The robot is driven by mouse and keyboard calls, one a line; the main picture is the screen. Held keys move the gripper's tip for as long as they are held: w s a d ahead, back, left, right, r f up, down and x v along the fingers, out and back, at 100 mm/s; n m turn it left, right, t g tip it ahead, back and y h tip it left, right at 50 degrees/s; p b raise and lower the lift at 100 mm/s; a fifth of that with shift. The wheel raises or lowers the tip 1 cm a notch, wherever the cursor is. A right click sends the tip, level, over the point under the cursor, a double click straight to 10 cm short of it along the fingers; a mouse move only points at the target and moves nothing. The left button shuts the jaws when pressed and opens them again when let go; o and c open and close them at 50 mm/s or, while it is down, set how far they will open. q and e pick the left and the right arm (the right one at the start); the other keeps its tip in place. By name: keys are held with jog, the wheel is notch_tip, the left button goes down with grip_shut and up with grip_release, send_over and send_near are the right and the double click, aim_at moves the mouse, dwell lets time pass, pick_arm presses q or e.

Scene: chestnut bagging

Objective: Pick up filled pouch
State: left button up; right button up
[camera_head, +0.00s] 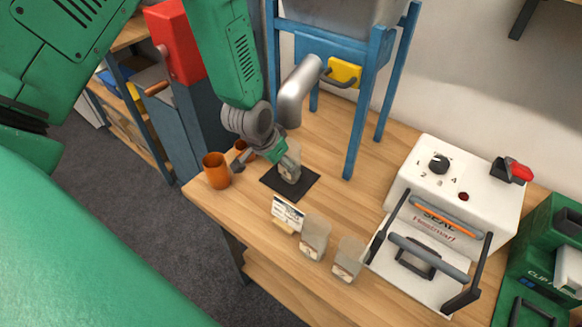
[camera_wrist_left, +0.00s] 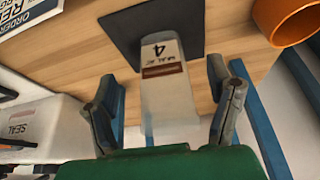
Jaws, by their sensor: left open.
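The filled pouch (camera_head: 291,160) is pale and translucent, standing on a black mat (camera_head: 304,186) below the metal spout of the blue-framed hopper. My left gripper (camera_head: 276,152) is at the pouch, partly covering it. In the left wrist view the pouch (camera_wrist_left: 162,75) has a brown label and a 4. It lies between the two spread fingers of the left gripper (camera_wrist_left: 163,88), with a visible gap on each side. My right gripper is not in view.
An orange cup (camera_head: 216,170) stands at the table's left edge, with another partly hidden behind my gripper. An order card (camera_head: 287,213) and two pouches (camera_head: 315,237) (camera_head: 347,259) stand in front of the mat. A white sealer (camera_head: 460,190) is at right.

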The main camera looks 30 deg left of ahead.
aim_at(284, 170)
pick_arm(q)
jog(key=shift+w+f, duration=0.1)
jog(key=shift+f, duration=0.35)
jog(key=x, duration=0.4)
jog(key=shift+c, duration=1.2)
jog(key=c, duration=1)
jog(key=shift+c, duration=0.2)
jog(key=shift+r+p, duration=0.1)
jog(key=shift+p, duration=0.25)
